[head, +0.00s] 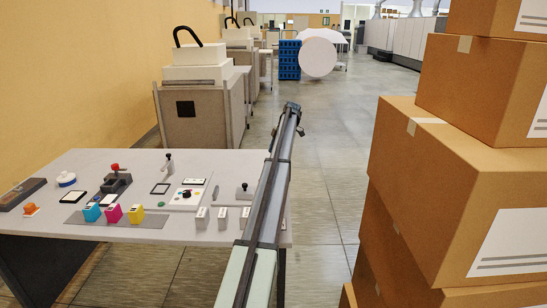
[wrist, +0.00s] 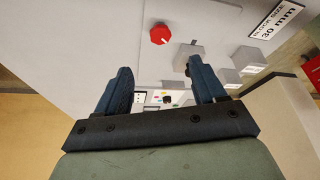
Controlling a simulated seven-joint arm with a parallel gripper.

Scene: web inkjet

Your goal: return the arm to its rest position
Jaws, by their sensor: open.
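My gripper (wrist: 159,72) shows in the wrist view with its two dark blue fingers spread apart. Nothing is between them. Past the fingers are a pale panel with a red knob (wrist: 159,35) and several grey blocks. In the head view my arm reaches up from the bottom centre, over the right edge of the table (head: 190,238). I cannot make out the gripper fingers clearly there.
The table holds cyan (head: 92,212), magenta (head: 114,213) and yellow (head: 136,214) cartridges, a red-topped device (head: 116,181) and several small items. Stacked cardboard boxes (head: 440,185) stand close on the right. Open floor (head: 325,180) lies between them.

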